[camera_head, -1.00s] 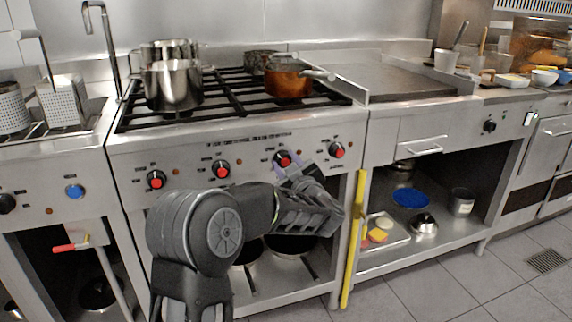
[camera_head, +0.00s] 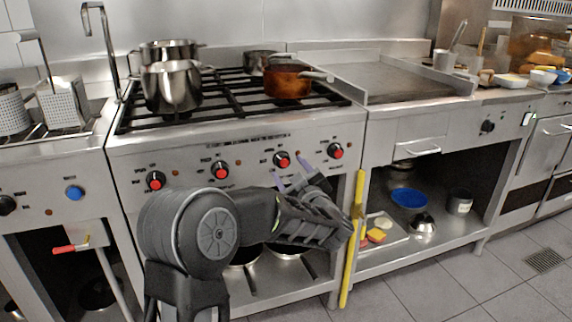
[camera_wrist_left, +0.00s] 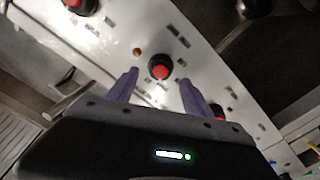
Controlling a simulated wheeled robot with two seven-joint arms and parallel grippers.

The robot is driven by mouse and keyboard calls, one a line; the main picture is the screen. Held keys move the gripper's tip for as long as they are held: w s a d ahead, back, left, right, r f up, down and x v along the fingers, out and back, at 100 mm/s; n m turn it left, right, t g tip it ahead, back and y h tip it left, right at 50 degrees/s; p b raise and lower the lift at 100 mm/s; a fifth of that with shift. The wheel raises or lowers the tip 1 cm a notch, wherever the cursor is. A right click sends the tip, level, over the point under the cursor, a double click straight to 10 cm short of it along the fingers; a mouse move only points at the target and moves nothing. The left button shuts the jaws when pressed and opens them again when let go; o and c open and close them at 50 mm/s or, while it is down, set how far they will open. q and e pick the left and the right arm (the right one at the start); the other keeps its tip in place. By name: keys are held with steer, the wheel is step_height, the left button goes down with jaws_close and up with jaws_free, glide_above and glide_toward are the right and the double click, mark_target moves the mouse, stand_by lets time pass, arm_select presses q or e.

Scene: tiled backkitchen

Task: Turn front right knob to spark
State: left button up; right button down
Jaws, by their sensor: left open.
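The stove front panel (camera_head: 245,150) carries a row of red-capped black knobs: the far-right knob (camera_head: 335,151), the one left of it (camera_head: 282,159), and two further left. Their labels are too small to read. My left gripper (camera_head: 289,171) is open, its purple fingers just below and in front of the second knob from the right. In the left wrist view this knob (camera_wrist_left: 160,66) shows between and beyond the two fingertips, with nothing held. The far-right knob (camera_wrist_left: 80,5) is at the upper left there. My right gripper is not in view.
A copper pot (camera_head: 287,82) and steel pots (camera_head: 171,85) stand on the burner grates. A yellow vertical bar (camera_head: 352,240) is at the stove's right edge, close to my left gripper. A shelf with a blue bowl (camera_head: 409,198) lies to the right.

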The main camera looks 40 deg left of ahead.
arm_select(q)
steer(key=v, duration=0.3)
steer(key=shift+s+d, duration=0.25)
steer(key=shift+d, duration=0.05)
